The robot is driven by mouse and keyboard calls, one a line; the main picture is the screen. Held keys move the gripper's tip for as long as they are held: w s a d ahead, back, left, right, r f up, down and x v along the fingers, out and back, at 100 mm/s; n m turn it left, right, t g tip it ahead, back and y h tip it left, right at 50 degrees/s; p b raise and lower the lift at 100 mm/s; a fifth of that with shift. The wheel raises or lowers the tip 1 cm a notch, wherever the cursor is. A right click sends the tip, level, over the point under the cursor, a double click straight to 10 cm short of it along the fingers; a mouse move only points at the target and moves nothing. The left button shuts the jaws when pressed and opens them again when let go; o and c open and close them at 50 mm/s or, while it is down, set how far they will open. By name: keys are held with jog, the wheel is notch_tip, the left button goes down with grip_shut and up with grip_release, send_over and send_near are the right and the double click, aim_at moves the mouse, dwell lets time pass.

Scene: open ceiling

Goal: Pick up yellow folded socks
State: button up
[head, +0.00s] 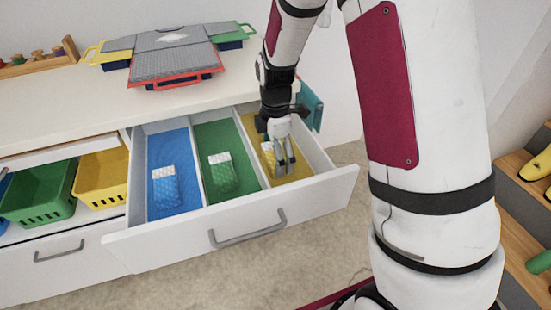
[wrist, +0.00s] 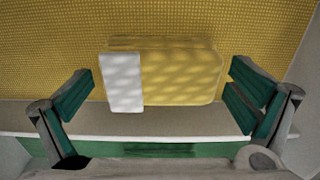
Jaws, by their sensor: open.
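The yellow folded socks (wrist: 175,75) lie on the yellow lining in the right compartment of the open drawer. They have a white band at one end. In the wrist view they sit just beyond and between my gripper's two fingers (wrist: 160,95), with space on both sides. My gripper (head: 282,158) is open and empty, reaching down into the right compartment. In the head view the gripper partly covers the yellow folded socks (head: 267,158).
Blue folded socks (head: 166,188) lie in the left compartment and green folded socks (head: 222,175) in the middle one. Thin dividers and the drawer front (head: 240,225) border the compartments. A green basket (head: 38,194) and a yellow basket (head: 101,180) stand on the left.

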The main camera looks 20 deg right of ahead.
jog(key=c, duration=1)
jog(key=shift+o, duration=0.2)
jog(key=shift+r, duration=0.1)
